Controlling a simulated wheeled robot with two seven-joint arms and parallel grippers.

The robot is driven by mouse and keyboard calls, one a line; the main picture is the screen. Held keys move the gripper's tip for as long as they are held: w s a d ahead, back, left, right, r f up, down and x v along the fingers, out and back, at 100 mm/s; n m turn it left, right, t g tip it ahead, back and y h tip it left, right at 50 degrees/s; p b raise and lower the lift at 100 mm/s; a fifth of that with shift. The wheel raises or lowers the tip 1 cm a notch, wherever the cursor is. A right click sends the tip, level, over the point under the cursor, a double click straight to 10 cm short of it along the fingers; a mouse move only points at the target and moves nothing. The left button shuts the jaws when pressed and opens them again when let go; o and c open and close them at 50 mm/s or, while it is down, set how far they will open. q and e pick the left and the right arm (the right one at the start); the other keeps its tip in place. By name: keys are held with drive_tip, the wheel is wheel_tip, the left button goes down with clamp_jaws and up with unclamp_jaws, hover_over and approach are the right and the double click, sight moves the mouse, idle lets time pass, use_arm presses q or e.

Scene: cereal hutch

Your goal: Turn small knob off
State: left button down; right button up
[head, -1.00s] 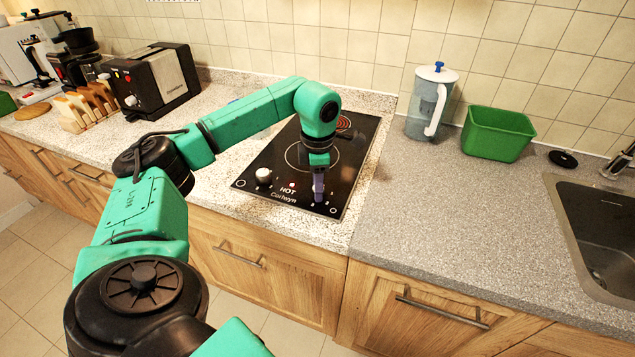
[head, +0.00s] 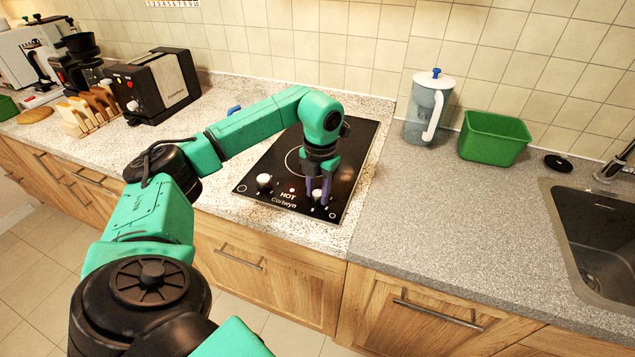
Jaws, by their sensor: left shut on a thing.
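The black cooktop (head: 258,187) is set in the counter, with "HOT" and a brand name printed at its front. A white knob (head: 264,182) stands at its front left. A second knob (head: 317,197) stands at the front right and is partly hidden by my left gripper. My left gripper (head: 317,193) points down from above, with its purple fingers on either side of that front-right knob and shut on it. The knob's exact angle is too small to tell. No red glow shows on the cooktop's rear burner, which my arm partly covers. My right gripper is out of view.
A pitcher with a white lid (head: 428,108) and a green bin (head: 494,138) stand right of the cooktop. A sink (head: 590,235) is at the far right. A black toaster (head: 152,87) and toast rack (head: 88,110) stand left. The counter (head: 430,200) right of the cooktop is clear.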

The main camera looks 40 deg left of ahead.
use_arm(q)
drive_tip(key=shift+r+n, duration=0.1)
drive_tip(key=shift+n, duration=0.4)
drive_tip(key=c, duration=0.5)
unclamp_jaws()
wheel_tip(320, 180, up, 10)
drive_tip(key=f, duration=0.1)
wheel_tip(320, 180, up, 6)
drive_tip(key=p, duration=0.2)
hover_over(320, 194)
drive_tip(key=shift+f, duration=0.25)
